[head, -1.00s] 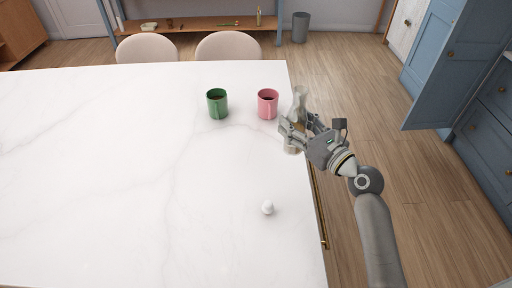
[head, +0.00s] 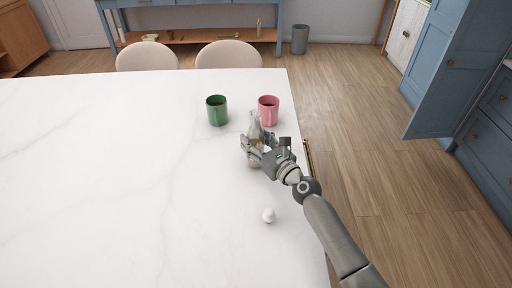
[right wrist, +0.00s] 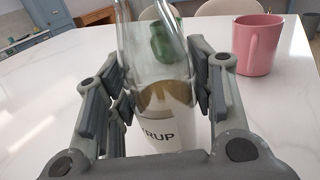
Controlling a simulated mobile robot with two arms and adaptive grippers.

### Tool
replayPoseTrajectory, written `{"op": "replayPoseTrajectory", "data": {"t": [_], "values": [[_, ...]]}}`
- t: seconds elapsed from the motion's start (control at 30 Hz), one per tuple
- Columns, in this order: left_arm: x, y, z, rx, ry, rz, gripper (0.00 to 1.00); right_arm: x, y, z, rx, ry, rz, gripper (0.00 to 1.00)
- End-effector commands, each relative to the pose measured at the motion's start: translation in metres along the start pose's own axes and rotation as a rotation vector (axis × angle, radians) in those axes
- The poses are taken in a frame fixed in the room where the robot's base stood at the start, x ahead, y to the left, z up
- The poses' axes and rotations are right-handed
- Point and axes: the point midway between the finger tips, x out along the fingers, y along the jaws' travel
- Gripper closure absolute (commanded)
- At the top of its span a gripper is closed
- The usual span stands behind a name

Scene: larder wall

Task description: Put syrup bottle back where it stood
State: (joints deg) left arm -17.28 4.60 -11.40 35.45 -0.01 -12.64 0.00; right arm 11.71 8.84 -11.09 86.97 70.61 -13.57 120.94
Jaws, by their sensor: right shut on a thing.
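The syrup bottle is clear glass with a white label reading "RUP" in the right wrist view (right wrist: 165,125); its upper part also shows in the head view (head: 255,128). My right gripper (head: 252,150) is shut on it, with its fingers on both sides of the bottle in the right wrist view (right wrist: 160,85). The bottle is upright or nearly so, over the white table (head: 110,180). I cannot tell whether its base touches the tabletop. The gripper hides part of the bottle in the head view. My left gripper is not in view.
A green mug (head: 217,111) and a pink mug (head: 269,111) stand just beyond the bottle. A small white rounded object (head: 268,215) lies nearer. The left of the table is clear. Two chairs (head: 229,55) stand at the far edge. A blue door (head: 445,70) stands open at right.

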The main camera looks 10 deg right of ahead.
Motion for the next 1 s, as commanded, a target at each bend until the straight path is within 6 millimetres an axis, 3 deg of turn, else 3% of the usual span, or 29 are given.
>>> {"op": "replayPoseTrajectory", "data": {"t": [0.07, 0.5, 0.53, 0.6, 0.7, 1.0], "values": [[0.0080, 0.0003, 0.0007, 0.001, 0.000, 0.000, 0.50, 0.0004, -0.0006, -0.0079, -0.002, -0.003, 0.000, 0.90], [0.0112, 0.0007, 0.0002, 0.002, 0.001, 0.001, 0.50, 0.0002, -0.0003, -0.0121, 0.000, -0.004, -0.001, 0.90], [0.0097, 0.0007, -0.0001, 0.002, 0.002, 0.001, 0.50, -0.0001, -0.0001, -0.0123, 0.000, -0.001, 0.000, 0.47], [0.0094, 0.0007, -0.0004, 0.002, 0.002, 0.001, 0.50, -0.0002, -0.0001, -0.0122, 0.000, 0.000, 0.000, 0.38], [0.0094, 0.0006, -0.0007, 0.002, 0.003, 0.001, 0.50, -0.0002, -0.0001, -0.0121, 0.000, 0.000, 0.000, 0.29], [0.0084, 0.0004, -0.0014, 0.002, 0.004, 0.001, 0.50, -0.0002, -0.0002, -0.0109, 0.000, -0.001, 0.000, 0.29]]}}
